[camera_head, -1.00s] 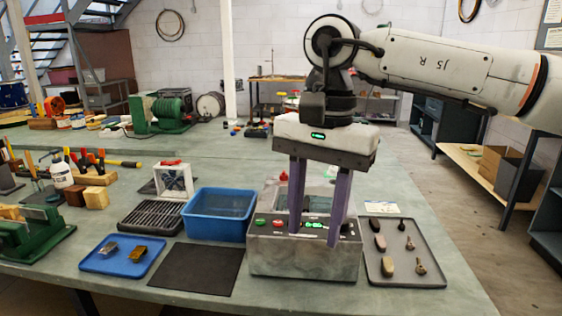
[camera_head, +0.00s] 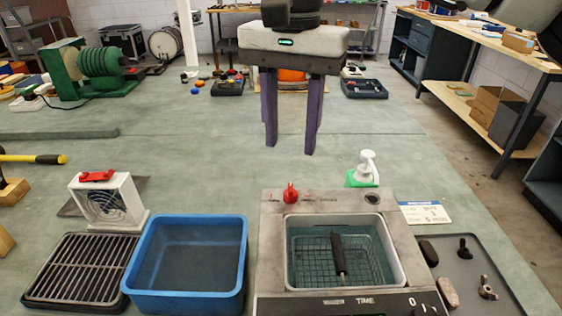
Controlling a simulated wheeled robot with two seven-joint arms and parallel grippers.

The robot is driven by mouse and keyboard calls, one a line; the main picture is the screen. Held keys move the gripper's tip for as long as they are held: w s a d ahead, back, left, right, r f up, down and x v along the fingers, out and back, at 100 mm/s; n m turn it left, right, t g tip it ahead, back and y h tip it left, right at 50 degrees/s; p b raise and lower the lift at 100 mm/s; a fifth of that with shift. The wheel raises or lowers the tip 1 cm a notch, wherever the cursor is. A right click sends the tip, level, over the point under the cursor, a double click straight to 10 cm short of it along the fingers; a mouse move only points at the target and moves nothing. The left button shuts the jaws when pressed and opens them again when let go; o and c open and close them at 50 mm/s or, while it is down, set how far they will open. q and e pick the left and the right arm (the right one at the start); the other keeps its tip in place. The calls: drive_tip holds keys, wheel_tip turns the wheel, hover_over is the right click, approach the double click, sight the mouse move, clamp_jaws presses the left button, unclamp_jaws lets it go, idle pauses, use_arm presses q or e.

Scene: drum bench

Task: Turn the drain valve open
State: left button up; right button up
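A grey metal wash tank unit (camera_head: 270,240) stands at the front centre. A red valve knob (camera_head: 290,194) sits on its rear left rim. A wire basket with a dark handle (camera_head: 339,256) sits inside the tank basin. My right gripper (camera_head: 291,150) is above and beyond the unit in the picture, its two purple fingers pointing down with a gap between them. My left gripper is not in view.
A blue tub (camera_head: 190,305) and a black rack (camera_head: 82,268) stand left of the unit. A white fan frame (camera_head: 107,203) is behind the rack. A white-green bottle (camera_head: 365,170) stands behind the unit, and a grey tray (camera_head: 475,275) lies right.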

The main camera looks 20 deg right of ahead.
sight(291, 187)
drive_tip(key=f, duration=0.9)
drive_tip(key=shift+s+f, duration=0.25)
drive_tip(key=shift+s, duration=0.05)
clamp_jaws()
